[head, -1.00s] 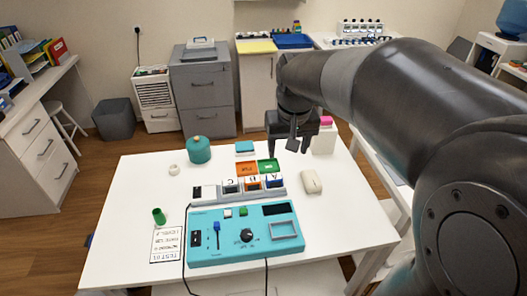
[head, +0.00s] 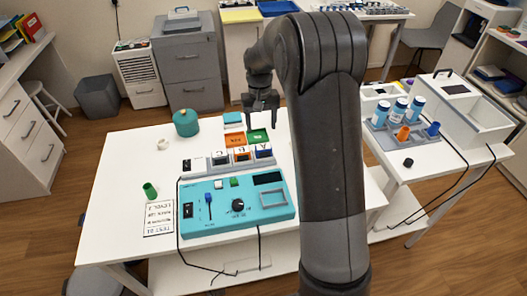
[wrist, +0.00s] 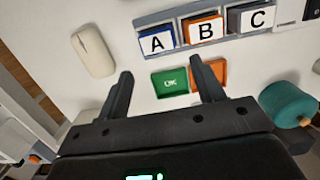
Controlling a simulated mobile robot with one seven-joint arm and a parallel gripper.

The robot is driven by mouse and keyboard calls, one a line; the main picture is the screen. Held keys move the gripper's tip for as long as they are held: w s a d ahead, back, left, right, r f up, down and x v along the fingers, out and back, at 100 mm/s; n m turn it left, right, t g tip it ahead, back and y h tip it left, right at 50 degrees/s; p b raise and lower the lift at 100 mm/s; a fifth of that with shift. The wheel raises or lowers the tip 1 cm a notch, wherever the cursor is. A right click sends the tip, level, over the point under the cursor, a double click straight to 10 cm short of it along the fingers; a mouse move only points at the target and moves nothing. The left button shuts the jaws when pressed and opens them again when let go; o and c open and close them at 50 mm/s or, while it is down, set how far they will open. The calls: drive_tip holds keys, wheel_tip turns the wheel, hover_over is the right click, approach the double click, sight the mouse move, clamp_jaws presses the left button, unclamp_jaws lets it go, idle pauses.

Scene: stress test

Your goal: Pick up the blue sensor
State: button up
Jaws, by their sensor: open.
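A blue block with a white face marked A (head: 263,152) sits in a grey rack (head: 189,166) beside an orange block B (head: 241,154) and a dark block C (head: 220,158). I take block A as the blue sensor. In the wrist view, block A (wrist: 157,40) stands at the left end of the three blocks. My gripper (head: 262,117) hangs above the far side of the table, behind the rack. Its fingers (wrist: 162,74) are spread and empty, with the green tray between them in the wrist view and block A beyond the tips.
A green tray (head: 258,135) and orange tray (head: 235,140) lie behind the rack. A teal control box (head: 238,217) stands in front. A mouse (wrist: 93,51) lies beside the rack. A teal canister (head: 186,123) stands at the far left. A side table (head: 404,170) holds bottles and cups.

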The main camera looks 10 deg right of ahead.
sight(263, 146)
drive_tip(key=f, duration=0.3)
drive_tip(key=s+f, duration=0.1)
drive_tip(key=f, duration=0.5)
drive_tip(key=shift+s+d, duration=0.2)
drive_tip(key=shift+s, duration=0.05)
drive_tip(key=shift+c, duration=0.2)
drive_tip(key=c, duration=0.7)
